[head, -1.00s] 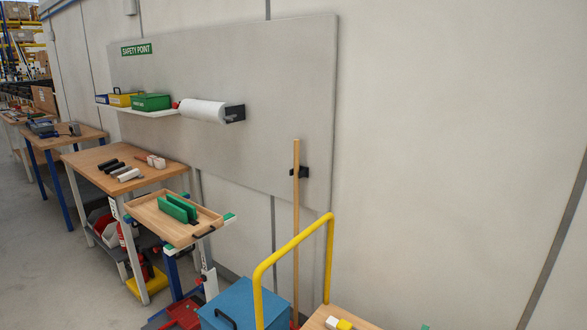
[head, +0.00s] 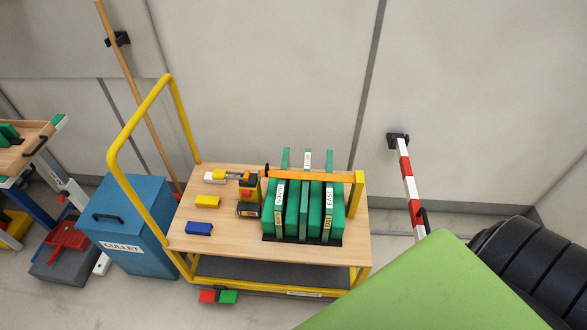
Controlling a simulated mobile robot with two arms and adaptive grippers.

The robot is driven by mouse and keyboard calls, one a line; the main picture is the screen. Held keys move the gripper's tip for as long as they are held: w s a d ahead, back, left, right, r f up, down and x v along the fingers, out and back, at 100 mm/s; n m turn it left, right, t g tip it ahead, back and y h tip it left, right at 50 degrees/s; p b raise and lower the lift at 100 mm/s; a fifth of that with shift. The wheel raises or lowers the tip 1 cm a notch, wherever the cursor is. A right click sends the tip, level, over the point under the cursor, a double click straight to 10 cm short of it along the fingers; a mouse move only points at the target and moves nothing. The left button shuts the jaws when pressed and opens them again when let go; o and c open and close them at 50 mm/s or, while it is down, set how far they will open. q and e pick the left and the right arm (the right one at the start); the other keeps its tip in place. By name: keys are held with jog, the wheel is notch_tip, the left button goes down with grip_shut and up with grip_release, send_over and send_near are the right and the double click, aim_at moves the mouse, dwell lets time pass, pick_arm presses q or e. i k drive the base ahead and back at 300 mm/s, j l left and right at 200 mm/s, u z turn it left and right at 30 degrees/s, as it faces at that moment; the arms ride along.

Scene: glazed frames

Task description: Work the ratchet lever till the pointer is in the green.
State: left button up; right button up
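A yellow-framed trolley (head: 352,255) with a wooden top carries several upright green frames (head: 313,215) labelled "SOUTH" and "EAST". An orange bar or strap (head: 310,174) runs across their upper part to a yellow post (head: 355,194) on the right. At its left end is a small yellow and black ratchet unit (head: 246,190) with a red part. Neither gripper is in view.
Yellow (head: 207,202) and blue (head: 199,228) blocks lie on the trolley's left part. A yellow push handle (head: 137,120) rises there, beside a blue "CULLET" bin (head: 126,240). A red-white barrier pole (head: 408,185) stands right. A large green surface (head: 440,290) covers the lower right.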

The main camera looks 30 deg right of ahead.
aim_at(218, 174)
jog(key=z, duration=0.5)
jog(key=i+j+z, duration=0.1)
jog(key=j+z, duration=0.3)
jog(key=j, duration=0.2)
jog(key=j+z, duration=0.4)
jog(key=j, duration=0.2)
jog(key=j+z, duration=0.4)
jog(key=j, duration=0.25)
jog(key=k+j, duration=0.2)
jog(key=j, duration=0.2)
jog(key=k+j, duration=0.2)
jog(key=j, duration=0.15)
jog(key=k+j, duration=0.2)
jog(key=j, duration=0.2)
jog(key=k, duration=0.25)
jog(key=i+l+u, duration=0.2)
jog(key=u, duration=0.15)
jog(key=i+l+u, duration=0.15)
jog(key=u, duration=0.2)
jog(key=i+l+u, duration=0.15)
jog(key=l+u, duration=0.2)
jog(key=i+l, duration=0.1)
jog(key=l, duration=0.3)
jog(key=i+l+u, duration=0.1)
jog(key=l, duration=0.3)
jog(key=i+l, duration=0.15)
jog(key=l, duration=0.25)
jog(key=i+l, duration=0.1)
jog(key=l, duration=0.3)
jog(key=u, duration=0.05)
